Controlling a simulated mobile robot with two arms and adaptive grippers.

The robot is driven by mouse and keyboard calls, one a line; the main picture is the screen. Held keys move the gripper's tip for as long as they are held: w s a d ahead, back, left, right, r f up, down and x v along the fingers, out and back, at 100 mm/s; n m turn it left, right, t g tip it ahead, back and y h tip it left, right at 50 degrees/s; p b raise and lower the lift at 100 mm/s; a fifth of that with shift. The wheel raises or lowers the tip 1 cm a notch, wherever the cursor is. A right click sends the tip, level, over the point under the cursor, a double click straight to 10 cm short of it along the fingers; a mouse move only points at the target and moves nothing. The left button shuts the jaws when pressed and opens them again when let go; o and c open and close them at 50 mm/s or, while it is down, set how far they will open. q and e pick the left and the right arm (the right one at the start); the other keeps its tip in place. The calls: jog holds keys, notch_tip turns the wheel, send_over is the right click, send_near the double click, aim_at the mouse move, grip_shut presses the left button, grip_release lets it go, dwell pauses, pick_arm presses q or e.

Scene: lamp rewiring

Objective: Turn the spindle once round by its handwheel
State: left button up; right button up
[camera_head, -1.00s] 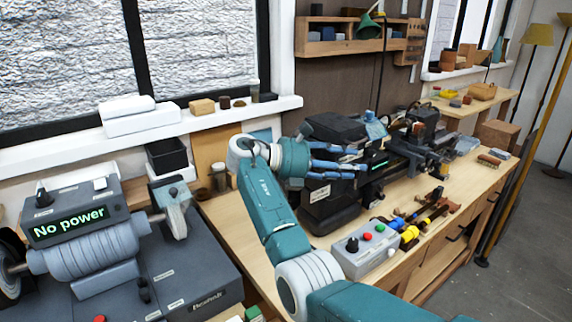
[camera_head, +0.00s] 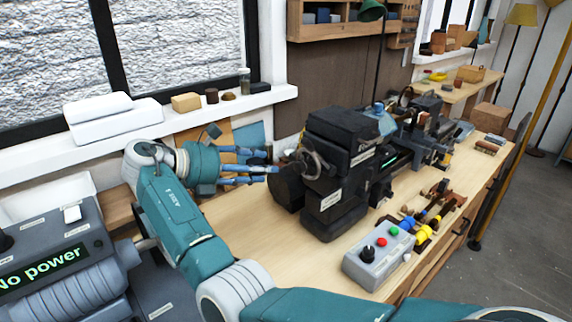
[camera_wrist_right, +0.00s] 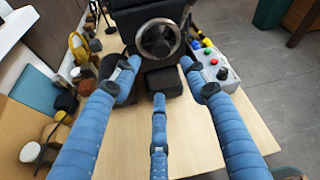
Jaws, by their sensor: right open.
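The handwheel (camera_wrist_right: 158,40) is a metal-rimmed round wheel with a dark hub, facing my right wrist camera. In the head view its rim (camera_head: 313,162) shows nearly edge-on at the left end of the black lathe (camera_head: 340,150). The spindle itself is hidden inside the headstock. My right gripper (camera_head: 268,168) has blue fingers, spread open and empty, pointing at the wheel from the left. In the right wrist view the gripper (camera_wrist_right: 158,74) has its fingertips short of the wheel, apart from its rim. My left gripper is not in view.
A grey control box (camera_head: 377,256) with coloured buttons stands at the bench's front, beside several coloured hand tools (camera_head: 430,225). A machine (camera_head: 60,265) reading "No power" is at lower left. The wooden bench top (camera_head: 262,235) is clear before the headstock.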

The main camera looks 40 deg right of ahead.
aim_at(297, 170)
jog(key=x, duration=0.2)
jog(key=p+x, duration=0.1)
jog(key=x, duration=0.1)
jog(key=p+x, duration=0.1)
jog(key=x, duration=0.1)
jog(key=shift+s+r, duration=0.2)
jog(key=shift+s, duration=0.2)
jog(key=p+x, duration=0.1)
jog(key=x, duration=0.3)
jog(key=shift+w+f, duration=0.1)
jog(key=shift+f, duration=0.05)
jog(key=shift+d, duration=0.2)
jog(key=shift+f, duration=0.1)
jog(key=shift+c, duration=0.2)
jog(key=c, duration=0.8)
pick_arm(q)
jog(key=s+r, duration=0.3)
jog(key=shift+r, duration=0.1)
pick_arm(e)
jog(key=shift+f, duration=0.15)
jog(key=shift+c, duration=1.1)
